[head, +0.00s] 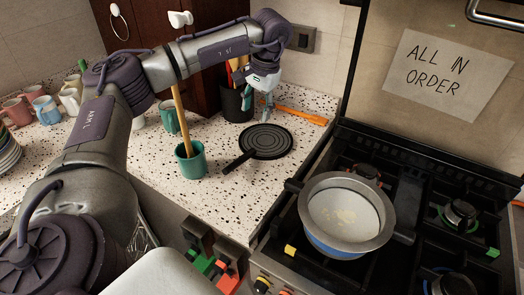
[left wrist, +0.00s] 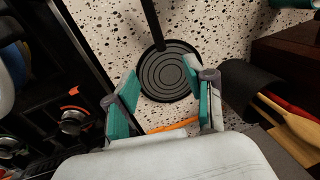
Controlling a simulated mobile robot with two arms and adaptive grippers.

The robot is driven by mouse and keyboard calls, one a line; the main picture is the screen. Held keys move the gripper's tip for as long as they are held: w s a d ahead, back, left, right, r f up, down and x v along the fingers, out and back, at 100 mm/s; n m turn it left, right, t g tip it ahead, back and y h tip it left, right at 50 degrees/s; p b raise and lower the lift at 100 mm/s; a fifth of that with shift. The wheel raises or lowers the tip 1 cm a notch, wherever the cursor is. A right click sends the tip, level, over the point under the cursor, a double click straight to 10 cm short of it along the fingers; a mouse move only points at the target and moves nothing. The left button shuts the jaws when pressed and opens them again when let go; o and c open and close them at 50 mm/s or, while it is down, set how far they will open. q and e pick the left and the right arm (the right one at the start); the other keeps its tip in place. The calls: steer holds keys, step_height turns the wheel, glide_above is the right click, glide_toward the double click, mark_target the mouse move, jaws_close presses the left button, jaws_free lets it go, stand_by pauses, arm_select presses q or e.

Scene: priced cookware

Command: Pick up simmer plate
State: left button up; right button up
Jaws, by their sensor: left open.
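The simmer plate (head: 266,141) is a flat black disc with raised rings and a thin handle. It lies on the speckled counter (head: 215,208), handle pointing to the lower left in the head view. In the left wrist view the simmer plate (left wrist: 165,74) lies beyond my fingertips, handle pointing up. My left gripper (head: 267,108) is open and empty, near the far edge of the plate. In the left wrist view the teal fingers of my left gripper (left wrist: 161,76) are spread apart, framing part of the disc. My right gripper is not in view.
A black utensil holder (head: 233,104) and an orange utensil (head: 303,115) are close to my gripper. A teal cup (head: 191,161) holding a wooden stick stands left of the plate. The stove (head: 408,268) with a pot (head: 346,215) is at right. Counter in front is clear.

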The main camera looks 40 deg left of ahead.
arm_select(q)
step_height(320, 180, down, 2)
steer(key=b, duration=0.1)
glide_above(250, 151)
steer(key=d, duration=0.1)
steer(key=f, duration=1)
steer(key=shift+d, duration=0.2)
steer(key=f, duration=0.2)
steer(key=a+f+p, duration=0.1)
steer(key=f, duration=0.1)
steer(key=shift+s+a+f, duration=0.1)
steer(key=shift+f, duration=0.05)
steer(key=shift+a+f, duration=0.1)
steer(key=shift+f, duration=0.3)
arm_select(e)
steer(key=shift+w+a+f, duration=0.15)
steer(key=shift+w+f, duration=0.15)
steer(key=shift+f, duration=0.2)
arm_select(q)
jaws_close()
